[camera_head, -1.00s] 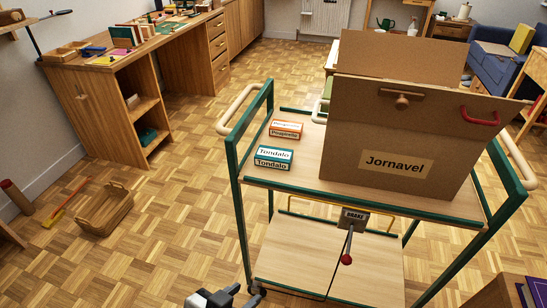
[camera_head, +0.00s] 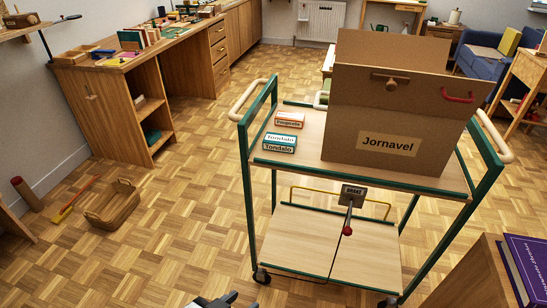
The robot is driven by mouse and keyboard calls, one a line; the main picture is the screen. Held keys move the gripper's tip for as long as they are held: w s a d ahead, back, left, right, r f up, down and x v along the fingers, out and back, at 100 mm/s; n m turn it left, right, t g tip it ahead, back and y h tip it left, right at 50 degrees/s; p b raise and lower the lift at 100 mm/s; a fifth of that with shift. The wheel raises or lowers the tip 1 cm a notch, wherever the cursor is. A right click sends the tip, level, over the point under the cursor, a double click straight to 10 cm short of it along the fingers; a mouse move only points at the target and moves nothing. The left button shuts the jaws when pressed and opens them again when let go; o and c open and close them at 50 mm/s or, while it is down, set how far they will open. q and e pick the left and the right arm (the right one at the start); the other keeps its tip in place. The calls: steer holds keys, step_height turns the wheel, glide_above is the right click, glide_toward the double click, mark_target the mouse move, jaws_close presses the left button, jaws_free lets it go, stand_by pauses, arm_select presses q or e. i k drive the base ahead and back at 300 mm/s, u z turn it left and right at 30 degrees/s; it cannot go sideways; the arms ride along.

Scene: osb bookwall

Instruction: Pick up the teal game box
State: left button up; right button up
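The teal game box (camera_head: 280,142), lettered "Tondalo", lies flat on the upper shelf of the green-framed cart (camera_head: 313,121), near its left front. An orange and white box (camera_head: 289,121) lettered "Pingreda" or similar lies just behind it, apart from it. A tall cardboard box (camera_head: 388,146) labelled "Jornavel" stands to its right on the same shelf. My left gripper (camera_head: 215,301) barely shows at the bottom edge, low and well short of the cart; its fingers are mostly cut off. My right gripper is outside the view.
The cart has green side posts, cream handles and a brake lever (camera_head: 347,231) at its front. A wooden cabinet (camera_head: 467,275) with a purple book (camera_head: 527,268) stands close at lower right. A basket (camera_head: 113,204) lies on the floor at left.

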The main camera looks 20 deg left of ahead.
mark_target(274, 141)
steer(key=k, duration=0.15)
steer(key=u, duration=2)
steer(key=i, duration=1.3)
steer(key=z, duration=1.8)
